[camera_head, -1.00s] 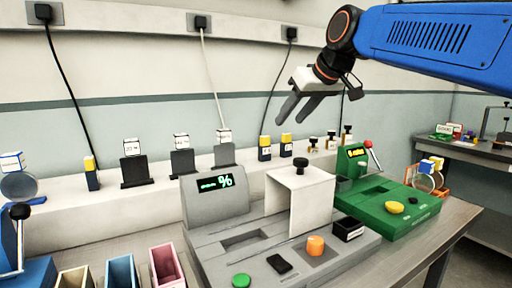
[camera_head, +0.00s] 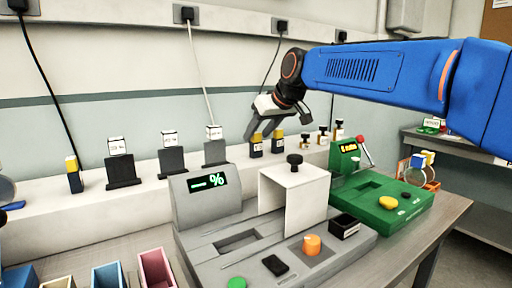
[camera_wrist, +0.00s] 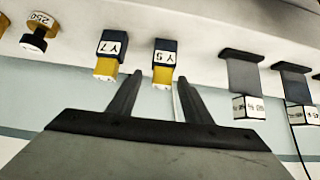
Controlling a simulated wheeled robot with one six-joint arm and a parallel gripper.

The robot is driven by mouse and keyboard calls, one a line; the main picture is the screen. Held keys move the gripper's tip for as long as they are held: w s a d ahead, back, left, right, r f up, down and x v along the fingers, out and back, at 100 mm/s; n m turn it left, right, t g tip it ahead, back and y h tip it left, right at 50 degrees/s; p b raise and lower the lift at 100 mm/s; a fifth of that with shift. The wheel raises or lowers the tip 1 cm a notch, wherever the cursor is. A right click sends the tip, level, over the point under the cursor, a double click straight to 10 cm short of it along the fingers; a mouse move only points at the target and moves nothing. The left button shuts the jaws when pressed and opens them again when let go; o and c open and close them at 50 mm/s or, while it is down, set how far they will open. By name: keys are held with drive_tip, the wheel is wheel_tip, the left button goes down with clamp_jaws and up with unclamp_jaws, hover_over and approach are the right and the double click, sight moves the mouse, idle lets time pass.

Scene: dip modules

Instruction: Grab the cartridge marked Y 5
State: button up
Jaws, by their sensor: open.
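The cartridge marked Y 5 (camera_wrist: 164,55) has a dark body, a yellow end and a white label. In the wrist view it lines up between my two fingertips, seemingly just beyond them. In the head view it is the left one of two cartridges (camera_head: 256,150) on the white ledge, partly overlapped by my gripper. My gripper (camera_head: 263,134) is open and empty, pointing down at the ledge; its fingers also show in the wrist view (camera_wrist: 160,78). The similar cartridge marked Y 7 (camera_wrist: 109,55) stands beside Y 5, outside the fingers.
Dark stands with white labelled blocks (camera_head: 214,150) are on the ledge left of Y 5. Small knobbed pieces (camera_head: 322,136) stand to the right. A grey device with a display (camera_head: 205,195) and a green device (camera_head: 385,205) are on the table in front.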

sight(251, 142)
drive_tip(key=shift+x, duration=2.85)
drive_tip(key=shift+a, duration=0.1)
drive_tip(key=c, duration=1)
drive_tip(key=shift+r, duration=0.15)
